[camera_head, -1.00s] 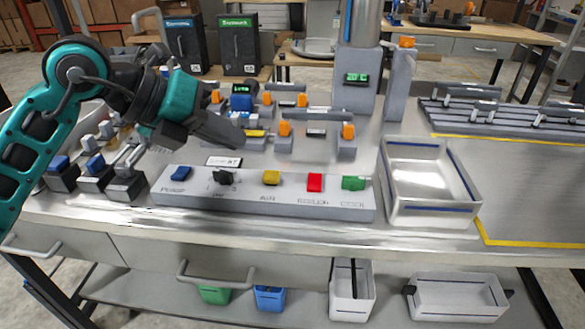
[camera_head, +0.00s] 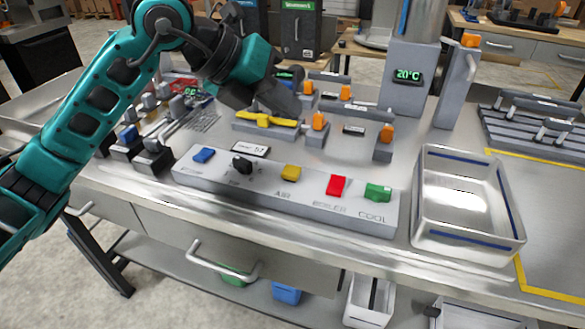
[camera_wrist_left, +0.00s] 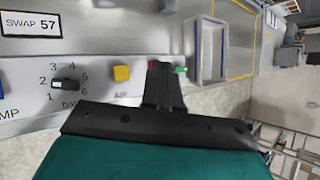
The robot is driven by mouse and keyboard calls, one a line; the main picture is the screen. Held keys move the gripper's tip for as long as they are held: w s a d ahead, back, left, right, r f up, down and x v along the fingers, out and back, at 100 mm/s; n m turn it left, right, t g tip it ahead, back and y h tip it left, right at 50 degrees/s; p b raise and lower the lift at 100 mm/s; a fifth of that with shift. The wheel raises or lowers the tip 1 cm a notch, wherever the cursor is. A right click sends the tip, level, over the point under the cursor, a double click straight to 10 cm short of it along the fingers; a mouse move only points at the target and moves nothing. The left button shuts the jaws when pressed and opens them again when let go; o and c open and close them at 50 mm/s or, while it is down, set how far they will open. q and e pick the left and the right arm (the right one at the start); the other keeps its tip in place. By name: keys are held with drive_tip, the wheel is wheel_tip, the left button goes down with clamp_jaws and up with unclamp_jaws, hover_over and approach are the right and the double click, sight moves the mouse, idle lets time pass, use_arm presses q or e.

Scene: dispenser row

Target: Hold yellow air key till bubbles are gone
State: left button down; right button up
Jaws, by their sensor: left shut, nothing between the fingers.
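The yellow air key (camera_head: 291,173) sits in the middle of the grey key panel (camera_head: 330,208), above the word AIR. It also shows in the left wrist view (camera_wrist_left: 121,73), left of my gripper's fingers. My left gripper (camera_head: 292,108) is shut and empty, in the air behind and above the panel in the head view, apart from the yellow key. In the left wrist view its closed fingers (camera_wrist_left: 161,78) cover most of the red key. I cannot make out any bubbles. My right gripper is not in view.
On the panel are a blue key (camera_head: 204,155), a black knob (camera_head: 241,165), a red key (camera_head: 336,186) and a green key (camera_head: 377,193). Orange-topped clamps (camera_head: 319,121) stand behind. A metal tray (camera_head: 466,205) stands right.

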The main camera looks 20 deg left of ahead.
use_arm(q)
drive_tip(key=f, duration=0.1)
drive_tip(key=b, duration=0.5)
hover_over(299, 167)
drive_tip(key=s+a, duration=0.2)
wheel_tip(299, 167, down, 6)
drive_tip(key=shift+w+r, duration=0.1)
drive_tip(key=shift+w, duration=0.05)
drive_tip(key=shift+f+b, duration=0.65)
drive_tip(key=shift+f, duration=0.3)
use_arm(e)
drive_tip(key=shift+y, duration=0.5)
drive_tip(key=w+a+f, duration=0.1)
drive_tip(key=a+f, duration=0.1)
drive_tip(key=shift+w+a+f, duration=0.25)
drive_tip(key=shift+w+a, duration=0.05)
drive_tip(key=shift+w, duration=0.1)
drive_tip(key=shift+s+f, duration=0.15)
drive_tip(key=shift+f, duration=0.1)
use_arm(q)
drive_tip(key=shift+f+b, duration=0.4)
drive_tip(key=shift+b, duration=0.15)
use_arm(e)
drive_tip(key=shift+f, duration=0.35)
use_arm(q)
drive_tip(key=shift+f+b, duration=0.4)
drive_tip(key=shift+f, duration=0.2)
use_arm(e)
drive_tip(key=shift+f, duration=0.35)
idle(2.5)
